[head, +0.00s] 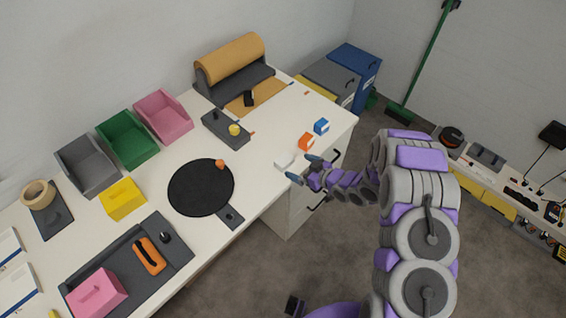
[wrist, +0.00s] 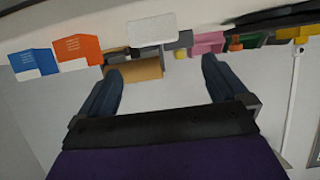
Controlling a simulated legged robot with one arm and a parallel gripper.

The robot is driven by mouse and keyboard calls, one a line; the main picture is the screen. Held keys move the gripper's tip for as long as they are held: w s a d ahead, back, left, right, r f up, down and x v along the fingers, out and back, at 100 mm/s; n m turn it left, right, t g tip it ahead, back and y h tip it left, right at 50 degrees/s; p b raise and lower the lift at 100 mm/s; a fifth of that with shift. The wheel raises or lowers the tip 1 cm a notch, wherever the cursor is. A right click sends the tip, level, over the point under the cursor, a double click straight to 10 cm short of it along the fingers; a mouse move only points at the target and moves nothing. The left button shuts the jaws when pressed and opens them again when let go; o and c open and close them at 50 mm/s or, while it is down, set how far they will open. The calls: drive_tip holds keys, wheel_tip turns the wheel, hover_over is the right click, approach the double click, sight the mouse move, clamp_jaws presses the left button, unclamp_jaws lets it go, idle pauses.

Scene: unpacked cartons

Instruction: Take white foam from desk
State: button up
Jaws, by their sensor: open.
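The white foam (head: 284,161) is a small pale block on the desk (head: 262,172) near its right front edge. In the wrist view the white foam (wrist: 152,28) shows at top centre, beyond my fingertips and roughly in line with the gap between them. My gripper (head: 303,168) is just to the right of the foam in the head view, at the desk edge. It also shows in the wrist view (wrist: 162,68) with its two dark blue fingers spread apart and nothing between them.
An orange box (head: 306,142) and a blue box (head: 321,126) stand beside the foam, further back along the edge. A black round mat (head: 201,188) lies to the left. Drawer handles (head: 319,203) stick out below the desk edge. Bare desk surrounds the foam's left side.

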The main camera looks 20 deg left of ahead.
sight(286, 161)
drive_tip(key=x, duration=0.4)
drive_tip(key=shift+w+a+f+b, duration=0.2)
drive_tip(key=shift+w+a+b, duration=0.05)
drive_tip(key=shift+w+b, duration=0.15)
drive_tip(key=x, duration=0.3)
drive_tip(key=b+x, duration=0.1)
drive_tip(key=x, duration=0.2)
drive_tip(key=shift+d+f, duration=0.1)
drive_tip(key=shift+f, duration=0.2)
drive_tip(key=shift+d, duration=0.15)
drive_tip(key=shift+d, duration=0.1)
drive_tip(key=shift+r, duration=0.1)
drive_tip(key=shift+c, duration=0.9)
drive_tip(key=c, duration=0.8)
